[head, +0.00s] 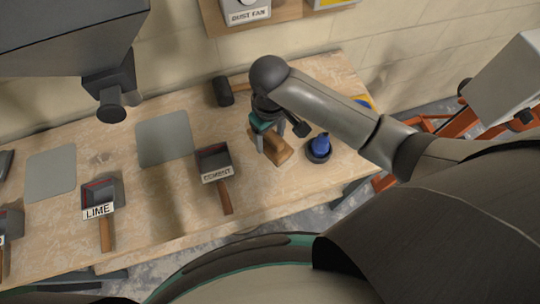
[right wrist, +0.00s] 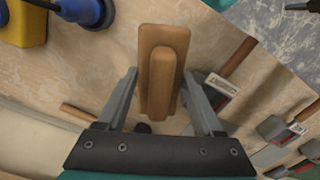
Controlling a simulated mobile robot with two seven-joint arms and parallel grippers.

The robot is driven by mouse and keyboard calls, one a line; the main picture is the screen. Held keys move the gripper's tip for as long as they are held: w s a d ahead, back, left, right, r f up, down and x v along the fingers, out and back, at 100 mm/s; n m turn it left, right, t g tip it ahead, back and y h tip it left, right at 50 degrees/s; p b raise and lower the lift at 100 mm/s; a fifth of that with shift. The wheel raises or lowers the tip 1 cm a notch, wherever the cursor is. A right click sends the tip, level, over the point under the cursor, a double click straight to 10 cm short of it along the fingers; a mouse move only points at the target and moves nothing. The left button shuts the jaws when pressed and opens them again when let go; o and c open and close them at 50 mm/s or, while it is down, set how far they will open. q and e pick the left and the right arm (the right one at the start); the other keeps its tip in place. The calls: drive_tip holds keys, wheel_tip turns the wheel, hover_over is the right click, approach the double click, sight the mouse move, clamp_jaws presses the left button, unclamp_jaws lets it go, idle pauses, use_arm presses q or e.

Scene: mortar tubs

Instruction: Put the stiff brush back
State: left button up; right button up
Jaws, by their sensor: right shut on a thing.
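The wooden block that I take to be the stiff brush (head: 279,154) is at the right part of the bench in the head view. My right gripper (head: 273,138) is over it and shut on it. In the right wrist view the brush (right wrist: 162,45) stands out between the two fingers of the gripper (right wrist: 162,100), with a raised wooden grip along its middle. Its bristles are not visible. I cannot tell whether it touches the bench. My left gripper is not in view.
A blue object in a round black base (head: 319,148) stands just right of the brush. Scoops labelled CEMENT (head: 215,163) and LIME (head: 99,197) lie left on the bench (head: 170,225). A black-headed mallet (head: 222,91) lies behind. Grey mats (head: 163,138) are bare.

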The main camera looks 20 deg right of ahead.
wheel_tip(320, 180, down, 11)
drive_tip(key=shift+r+b, duration=0.1)
drive_tip(key=shift+b, duration=1.05)
drive_tip(key=shift+f, duration=0.2)
drive_tip(key=o, duration=1.3)
wheel_tip(320, 180, up, 12)
drive_tip(key=p, duration=0.3)
drive_tip(key=shift+r, duration=0.15)
